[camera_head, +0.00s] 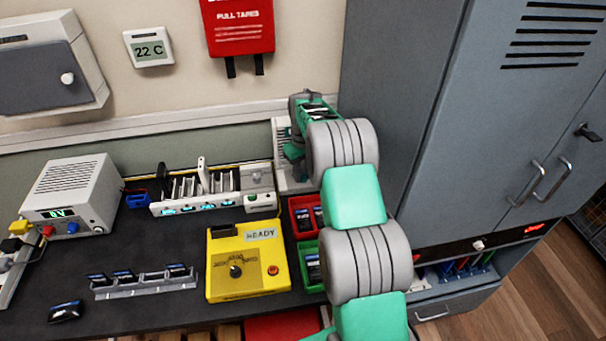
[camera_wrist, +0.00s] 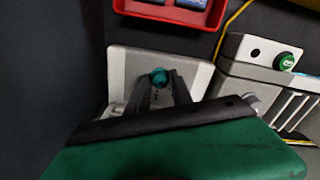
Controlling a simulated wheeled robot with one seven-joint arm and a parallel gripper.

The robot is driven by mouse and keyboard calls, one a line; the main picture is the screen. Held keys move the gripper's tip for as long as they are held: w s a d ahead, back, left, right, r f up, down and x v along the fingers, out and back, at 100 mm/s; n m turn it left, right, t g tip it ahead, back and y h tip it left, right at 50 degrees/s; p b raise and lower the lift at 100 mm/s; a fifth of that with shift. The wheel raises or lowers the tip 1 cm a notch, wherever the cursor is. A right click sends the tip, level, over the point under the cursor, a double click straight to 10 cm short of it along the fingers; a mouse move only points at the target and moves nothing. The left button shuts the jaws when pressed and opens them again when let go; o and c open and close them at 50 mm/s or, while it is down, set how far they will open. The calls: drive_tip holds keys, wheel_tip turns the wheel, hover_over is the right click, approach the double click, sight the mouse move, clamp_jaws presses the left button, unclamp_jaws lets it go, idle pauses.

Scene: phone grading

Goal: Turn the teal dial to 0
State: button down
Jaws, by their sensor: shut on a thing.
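The teal dial (camera_wrist: 159,77) sits on a pale panel (camera_wrist: 200,72) in the wrist view. My gripper (camera_wrist: 160,92) is at the dial, with its two dark fingers closed about it. The fingers hide part of the dial and of the marks beside it, so I cannot read its setting. In the head view my gripper (camera_head: 291,148) is at the white box (camera_head: 283,133) against the wall, at the back right of the bench. My arm hides much of that box, and the dial cannot be made out there.
A red tray (camera_head: 292,204) and a green tray (camera_head: 301,249) hold phones beside my arm. A charging rack (camera_head: 210,190) stands left of the white box, and the wrist view shows its green button (camera_wrist: 287,62). A yellow tester (camera_head: 222,285) is in front. Grey cabinets (camera_head: 400,120) stand close on the right.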

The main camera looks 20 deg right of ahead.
sight(304, 176)
idle(0.4)
drive_tip(key=c, duration=1.1)
unclamp_jaws()
drive_tip(key=shift+c, duration=0.2)
wheel_tip(304, 176, up, 8)
drive_tip(key=shift+f+b, duration=0.1)
drive_tip(key=shift+b, duration=0.5)
drive_tip(key=shift+s+d, duration=0.1)
